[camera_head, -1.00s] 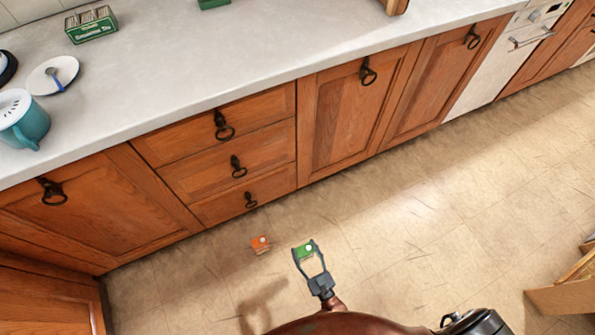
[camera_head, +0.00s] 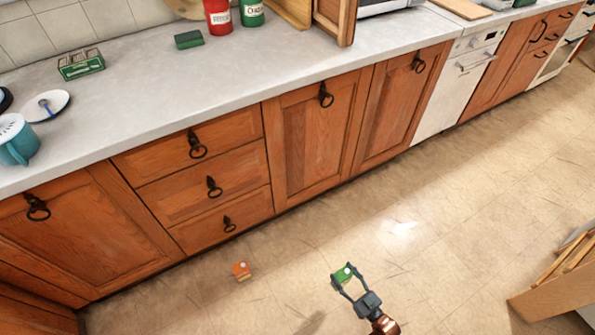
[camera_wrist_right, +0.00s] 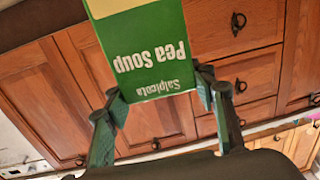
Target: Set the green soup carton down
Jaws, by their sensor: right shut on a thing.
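The green soup carton (camera_head: 343,276) is in my right gripper (camera_head: 347,274), out over the tiled floor in the head view. In the right wrist view the carton (camera_wrist_right: 150,50) shows a green face with "Pea Soup" lettering upside down and a pale yellow band. The fingers of the right gripper (camera_wrist_right: 158,88) are on either side of it, shut on it. Its far end is cut off by the picture's top edge. I cannot tell its exact height above the floor. My left gripper is not in view.
The grey counter (camera_head: 260,75) bears a green box (camera_head: 81,64), a plate, a teal mug (camera_head: 18,142) and canisters. A wooden piece (camera_head: 560,290) stands at right. Floor between is clear.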

